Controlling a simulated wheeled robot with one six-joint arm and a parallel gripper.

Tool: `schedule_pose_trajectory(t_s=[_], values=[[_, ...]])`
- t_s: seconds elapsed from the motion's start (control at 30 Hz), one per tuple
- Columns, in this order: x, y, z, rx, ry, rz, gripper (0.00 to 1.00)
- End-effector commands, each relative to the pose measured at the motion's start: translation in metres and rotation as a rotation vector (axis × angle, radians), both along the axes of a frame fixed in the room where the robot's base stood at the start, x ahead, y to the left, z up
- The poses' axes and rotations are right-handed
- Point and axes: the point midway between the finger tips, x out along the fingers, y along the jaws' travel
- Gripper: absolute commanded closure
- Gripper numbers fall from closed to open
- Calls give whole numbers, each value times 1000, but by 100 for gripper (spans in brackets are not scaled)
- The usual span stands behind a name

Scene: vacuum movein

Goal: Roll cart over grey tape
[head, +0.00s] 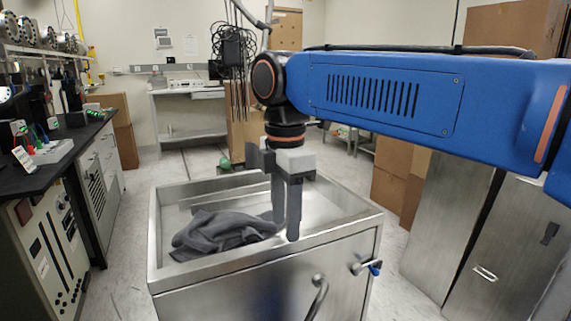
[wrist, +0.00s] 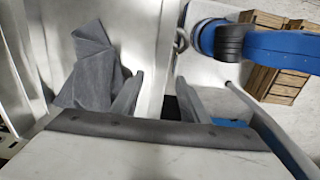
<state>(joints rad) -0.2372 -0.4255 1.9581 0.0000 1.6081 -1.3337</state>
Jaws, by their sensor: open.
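The cart (head: 165,272) is a steel, open-topped box in front of me, with a dark grey cloth (head: 222,232) inside. A curved metal handle (head: 318,296) is on its near face. My gripper (head: 286,230) is open and points down at the cart's near rim. In the wrist view, its fingers (wrist: 160,97) show apart, with the cart's rim (wrist: 150,45) running between them; I cannot tell if they touch it. The cloth (wrist: 92,70) lies left of the fingers. Thin dark strips (head: 187,164) cross the floor beyond the cart; I cannot tell whether they are the grey tape.
A black-topped bench (head: 75,140) with instruments runs along the left. Cardboard boxes (head: 392,180) and steel cabinets (head: 440,230) stand on the right. A steel table (head: 190,110) is at the back. Pale floor is open beyond the cart. A blue-ended fitting (head: 368,268) sticks out of the cart.

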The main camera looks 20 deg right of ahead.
Motion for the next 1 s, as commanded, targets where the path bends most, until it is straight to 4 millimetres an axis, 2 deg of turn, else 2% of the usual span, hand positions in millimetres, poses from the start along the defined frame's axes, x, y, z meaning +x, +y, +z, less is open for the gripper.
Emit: schedule_pose_trajectory(t_s=[0.4,0.6,0.8,1.0], values=[[1,0,84,0,-2,0,59],[1,0,114,0,0,0,59],[0,0,128,0,0,0,59],[0,0,130,0,1,0,59]])
